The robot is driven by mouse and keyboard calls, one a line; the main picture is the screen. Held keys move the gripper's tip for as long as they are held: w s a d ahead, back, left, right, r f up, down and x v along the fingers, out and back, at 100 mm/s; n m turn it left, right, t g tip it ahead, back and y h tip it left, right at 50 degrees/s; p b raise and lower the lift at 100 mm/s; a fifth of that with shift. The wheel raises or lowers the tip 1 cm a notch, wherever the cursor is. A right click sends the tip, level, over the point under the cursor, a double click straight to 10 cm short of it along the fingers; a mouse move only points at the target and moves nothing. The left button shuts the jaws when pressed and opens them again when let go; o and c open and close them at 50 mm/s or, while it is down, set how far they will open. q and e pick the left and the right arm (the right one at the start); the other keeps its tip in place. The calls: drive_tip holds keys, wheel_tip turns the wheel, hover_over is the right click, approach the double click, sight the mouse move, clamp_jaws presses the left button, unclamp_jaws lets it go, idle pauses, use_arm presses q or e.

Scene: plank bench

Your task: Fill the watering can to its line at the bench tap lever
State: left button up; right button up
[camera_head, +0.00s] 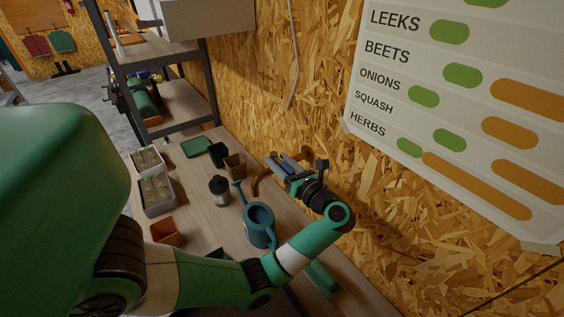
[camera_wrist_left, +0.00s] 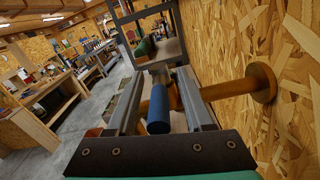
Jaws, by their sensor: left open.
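The blue watering can (camera_head: 258,236) stands upright on the bench, its spout toward the back near the brass-brown tap (camera_head: 257,184). I cannot make out its line or any water in it. The tap comes out of the wall, where its round flange (camera_wrist_left: 263,82) shows in the left wrist view. My left gripper (camera_head: 279,167) is open at the tap, above and behind the can. In the left wrist view the blue tap lever (camera_wrist_left: 158,110) lies between the spread fingers. I cannot tell if either finger touches it. My right gripper is out of view.
A dark bottle (camera_head: 219,191), dark pot (camera_head: 217,155) and brown pot (camera_head: 236,165) stand behind the can. Seedling trays (camera_head: 157,192) and a terracotta pot (camera_head: 165,232) line the left edge. The chipboard wall (camera_head: 320,110) is close on the right. A shelf rack (camera_head: 180,130) stands beyond.

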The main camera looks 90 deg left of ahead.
use_arm(q)
drive_tip(key=b+v, duration=0.2)
drive_tip(key=v, duration=0.9)
drive_tip(key=shift+w+d, duration=0.15)
drive_tip(key=shift+d, duration=0.15)
